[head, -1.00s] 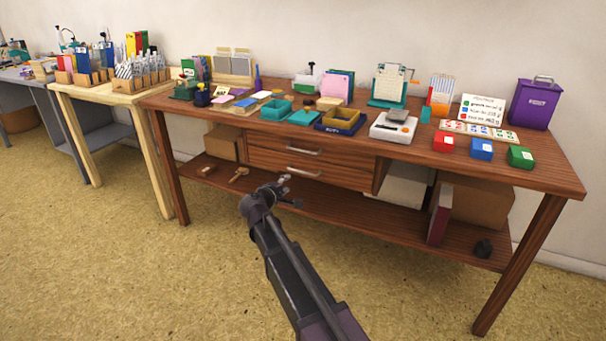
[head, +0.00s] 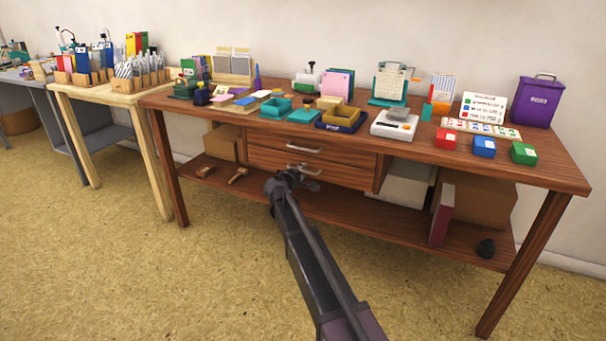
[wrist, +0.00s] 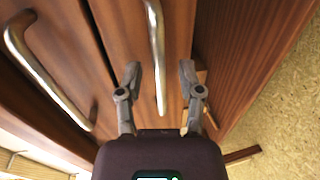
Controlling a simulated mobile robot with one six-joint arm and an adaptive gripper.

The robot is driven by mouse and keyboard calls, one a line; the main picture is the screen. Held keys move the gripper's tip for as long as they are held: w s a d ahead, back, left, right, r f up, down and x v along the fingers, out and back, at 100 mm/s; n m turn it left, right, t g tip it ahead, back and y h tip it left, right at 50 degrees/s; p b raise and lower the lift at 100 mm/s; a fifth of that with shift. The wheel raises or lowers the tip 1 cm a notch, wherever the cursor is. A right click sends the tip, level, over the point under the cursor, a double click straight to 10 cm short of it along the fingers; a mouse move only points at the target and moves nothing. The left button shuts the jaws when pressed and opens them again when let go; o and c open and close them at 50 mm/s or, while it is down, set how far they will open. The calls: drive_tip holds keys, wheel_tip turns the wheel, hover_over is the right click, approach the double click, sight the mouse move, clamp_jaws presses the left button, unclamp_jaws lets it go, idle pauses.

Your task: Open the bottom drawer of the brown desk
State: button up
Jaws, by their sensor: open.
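The brown desk (head: 430,165) has two stacked drawers under its top, both looking shut. The bottom drawer (head: 265,162) has a curved metal handle (head: 305,170), which also shows in the wrist view (wrist: 156,45). My gripper (head: 292,180) is in front of this drawer. In the wrist view my gripper (wrist: 158,75) is open, with one finger on each side of the bottom handle. Whether the fingers touch it, I cannot tell. The top drawer's handle (wrist: 40,75) is to the left in the wrist view; in the head view it is above (head: 304,149).
A low shelf (head: 370,222) runs beneath the drawers, with a wooden item (head: 238,175) at left and a dark red book (head: 442,214) at right. Inkpads and trays crowd the desktop. The floor (head: 180,280) in front is clear.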

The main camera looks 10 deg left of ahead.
drive_tip(key=shift+w+d, duration=0.1)
drive_tip(key=shift+w, duration=0.25)
clamp_jaws()
drive_tip(key=shift+s+d, duration=0.1)
